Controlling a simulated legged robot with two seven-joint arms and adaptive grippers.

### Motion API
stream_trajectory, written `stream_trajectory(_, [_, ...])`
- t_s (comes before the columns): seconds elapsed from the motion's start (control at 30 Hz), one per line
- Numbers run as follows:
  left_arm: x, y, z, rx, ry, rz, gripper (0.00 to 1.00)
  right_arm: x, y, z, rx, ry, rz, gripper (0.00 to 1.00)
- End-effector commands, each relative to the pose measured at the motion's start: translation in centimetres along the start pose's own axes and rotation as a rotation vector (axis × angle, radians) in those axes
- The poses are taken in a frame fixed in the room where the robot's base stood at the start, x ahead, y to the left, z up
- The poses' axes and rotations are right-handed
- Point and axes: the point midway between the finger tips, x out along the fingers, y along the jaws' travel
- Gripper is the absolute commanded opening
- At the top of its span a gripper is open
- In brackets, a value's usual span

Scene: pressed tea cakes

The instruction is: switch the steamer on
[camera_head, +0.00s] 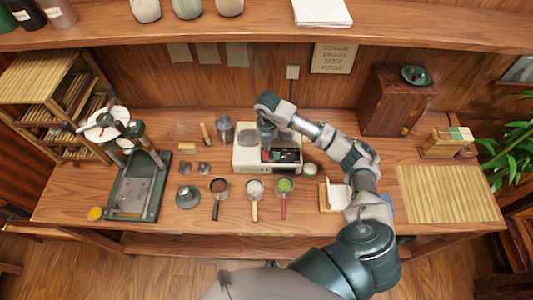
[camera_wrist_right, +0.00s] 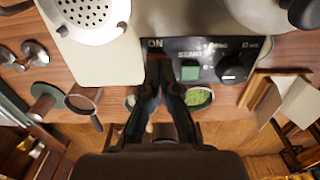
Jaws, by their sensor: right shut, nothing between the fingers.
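The steamer (camera_head: 245,157) is a cream box in the middle of the table, with a black control panel (camera_head: 288,155) on its front right. In the right wrist view the panel shows the word ON, a green START button (camera_wrist_right: 189,70) and a black timing knob (camera_wrist_right: 234,67). My right gripper (camera_head: 267,148) reaches down over the panel. Its fingertips (camera_wrist_right: 160,64) are together and empty, just below the word ON, left of the green button. A little red shows at the tips; the switch there is mostly hidden. I cannot tell if they touch. My left gripper is not in view.
Three handled pans stand in front of the steamer, including one with green contents (camera_head: 285,186). A green press (camera_head: 137,190) stands at left, a wooden box (camera_head: 397,100) behind right. A slatted mat (camera_head: 446,193) lies at right.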

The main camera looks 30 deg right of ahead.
Motion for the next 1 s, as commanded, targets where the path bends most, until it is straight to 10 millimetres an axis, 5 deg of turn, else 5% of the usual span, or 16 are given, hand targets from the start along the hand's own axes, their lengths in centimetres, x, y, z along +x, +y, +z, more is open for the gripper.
stream_trajectory(1.0, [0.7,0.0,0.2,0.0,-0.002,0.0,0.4,1.0,0.1,0.0,-0.001,0.0,0.0,0.0])
